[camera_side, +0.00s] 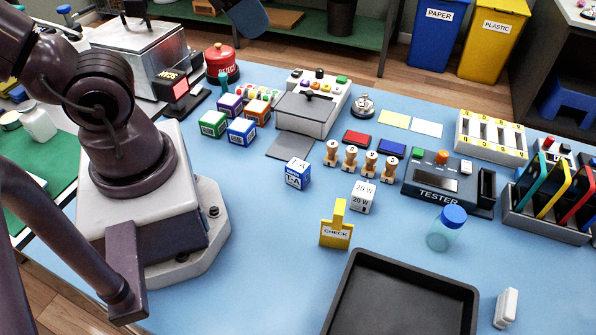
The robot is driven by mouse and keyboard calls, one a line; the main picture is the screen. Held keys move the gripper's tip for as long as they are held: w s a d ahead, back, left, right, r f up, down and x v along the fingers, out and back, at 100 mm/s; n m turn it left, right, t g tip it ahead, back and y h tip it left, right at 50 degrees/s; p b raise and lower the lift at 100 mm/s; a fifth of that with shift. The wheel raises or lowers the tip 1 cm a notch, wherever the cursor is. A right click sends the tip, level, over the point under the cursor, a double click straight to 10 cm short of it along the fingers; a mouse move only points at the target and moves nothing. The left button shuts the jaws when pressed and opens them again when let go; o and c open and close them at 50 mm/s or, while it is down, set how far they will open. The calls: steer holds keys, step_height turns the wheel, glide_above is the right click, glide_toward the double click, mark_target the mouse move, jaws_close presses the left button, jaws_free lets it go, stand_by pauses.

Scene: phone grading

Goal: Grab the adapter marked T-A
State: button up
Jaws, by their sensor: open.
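The adapter marked T-A (298,173) is a small blue and white cube. It stands on the blue mat (240,270) near the middle of the side view, with its label on the top and front faces. My gripper cannot be made out in this view.
A white 20 W cube (363,198) stands right of the adapter, with a yellow CHECK stand (336,228) in front. Coloured cubes (213,124) stand back left. A black tray (410,262) is in front.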

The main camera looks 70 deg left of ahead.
steer(key=shift+o, duration=0.4)
steer(key=o, duration=0.4)
